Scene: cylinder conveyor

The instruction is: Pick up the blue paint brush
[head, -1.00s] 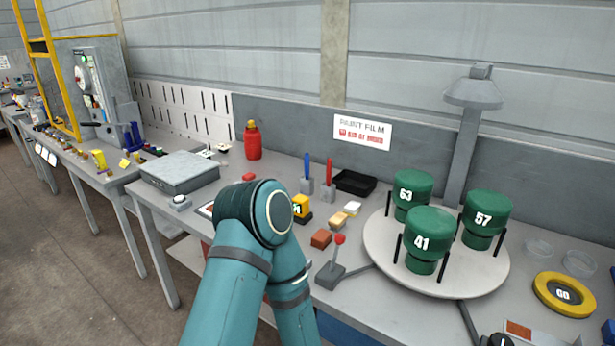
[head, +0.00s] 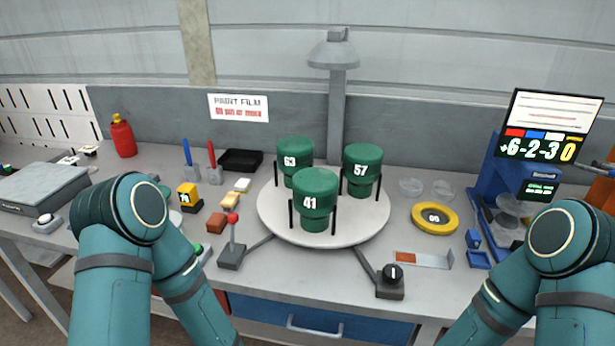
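The blue paint brush (head: 187,152) stands upright in a small grey holder (head: 193,179) at the back left of the bench. A red brush (head: 211,154) stands upright in a like holder just to its right. My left arm comes in at the lower left and my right arm at the lower right, both in teal casing. Both arms bend in front of the bench, and neither gripper shows in the view. Nothing is seen touching the blue brush.
A round turntable (head: 275,225) bears green numbered cylinders (head: 316,190). A lamp (head: 333,55) rises behind; a blue machine with display (head: 540,135) stands right.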

